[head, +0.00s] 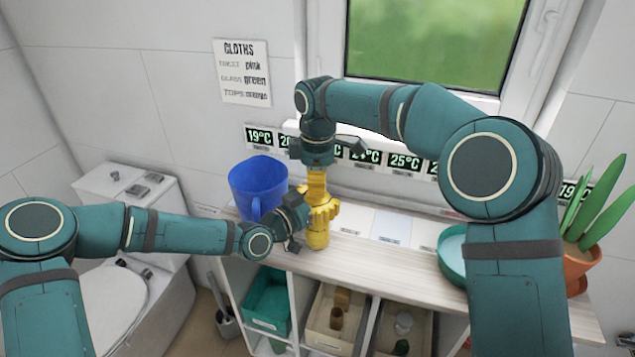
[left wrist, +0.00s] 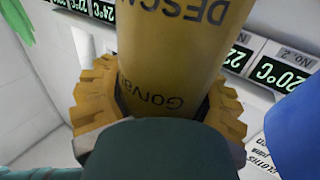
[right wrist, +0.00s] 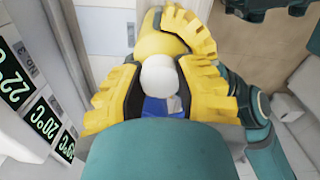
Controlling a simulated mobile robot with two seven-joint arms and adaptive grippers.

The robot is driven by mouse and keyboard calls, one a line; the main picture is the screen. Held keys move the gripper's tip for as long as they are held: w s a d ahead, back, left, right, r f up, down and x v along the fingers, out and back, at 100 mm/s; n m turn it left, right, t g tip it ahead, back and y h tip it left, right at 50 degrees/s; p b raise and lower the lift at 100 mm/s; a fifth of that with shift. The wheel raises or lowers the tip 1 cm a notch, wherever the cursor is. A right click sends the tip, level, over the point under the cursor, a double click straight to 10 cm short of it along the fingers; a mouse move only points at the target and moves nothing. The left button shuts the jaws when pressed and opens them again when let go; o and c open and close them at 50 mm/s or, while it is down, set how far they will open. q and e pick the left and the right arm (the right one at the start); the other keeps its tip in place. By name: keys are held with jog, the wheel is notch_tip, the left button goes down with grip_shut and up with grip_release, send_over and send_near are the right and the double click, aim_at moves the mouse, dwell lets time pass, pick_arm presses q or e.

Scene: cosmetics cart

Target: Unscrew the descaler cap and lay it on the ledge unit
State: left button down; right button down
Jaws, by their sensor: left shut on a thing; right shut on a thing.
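The descaler bottle (head: 317,238) is yellow and looks upright over the wooden top of the ledge unit (head: 390,268); whether its base touches is unclear. Its dark lettering shows upside down in the left wrist view (left wrist: 175,50). My left gripper (head: 318,213) comes from the left, its yellow toothed fingers shut around the bottle's body. My right gripper (head: 317,180) points down from above, shut at the bottle's top. In the right wrist view a rounded white cap (right wrist: 160,74) sits between its yellow fingers, in front of the bottle. Whether cap and bottle are still joined cannot be told.
A blue mug (head: 257,187) stands close left of the bottle. A teal bowl (head: 453,262) and a potted plant (head: 583,262) stand to the right. Bare top lies between bottle and bowl. Temperature signs (head: 404,161) line the wall behind. Bins (head: 267,302) fill the shelves below.

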jog(key=shift+n, duration=0.7)
jog(key=shift+r, duration=0.2)
jog(key=shift+r, duration=0.95)
jog(key=shift+r, duration=1.95)
pick_arm(q)
grip_release()
